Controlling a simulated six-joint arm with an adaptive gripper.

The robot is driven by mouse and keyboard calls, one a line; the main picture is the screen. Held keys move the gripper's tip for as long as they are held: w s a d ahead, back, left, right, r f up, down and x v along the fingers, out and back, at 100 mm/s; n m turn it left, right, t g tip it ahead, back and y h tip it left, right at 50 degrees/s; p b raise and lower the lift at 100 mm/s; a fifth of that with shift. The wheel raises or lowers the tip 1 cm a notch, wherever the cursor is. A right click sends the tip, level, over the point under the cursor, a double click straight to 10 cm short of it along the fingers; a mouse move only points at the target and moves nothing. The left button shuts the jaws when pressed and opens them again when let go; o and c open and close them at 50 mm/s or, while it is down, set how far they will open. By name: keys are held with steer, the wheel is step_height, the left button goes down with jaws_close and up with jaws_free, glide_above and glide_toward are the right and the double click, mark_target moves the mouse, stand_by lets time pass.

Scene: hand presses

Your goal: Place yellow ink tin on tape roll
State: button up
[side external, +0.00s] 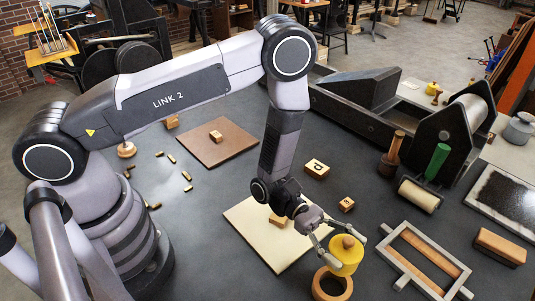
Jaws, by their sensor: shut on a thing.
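A yellow ink tin (345,258) with a knobbed lid is held between the fingers of my gripper (344,246). The gripper is shut on it. The tape roll (331,286) is a tan ring with a dark opening, near the front edge of the picture. The tin hangs just above and slightly to the right of the roll and overlaps its back rim in this view. I cannot tell whether the two touch. The tin looks roughly upright.
A cream board (250,232) with a wooden block (279,219) lies to the left. Letter blocks (316,169) stand farther back. A large press (455,130) fills the back right.

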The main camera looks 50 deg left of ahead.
step_height(320, 180, down, 7)
steer(key=shift+s+f, duration=0.1)
steer(key=shift+f, duration=0.1)
stand_by(0.3)
steer(key=shift+f, duration=0.15)
steer(key=o, duration=1.2)
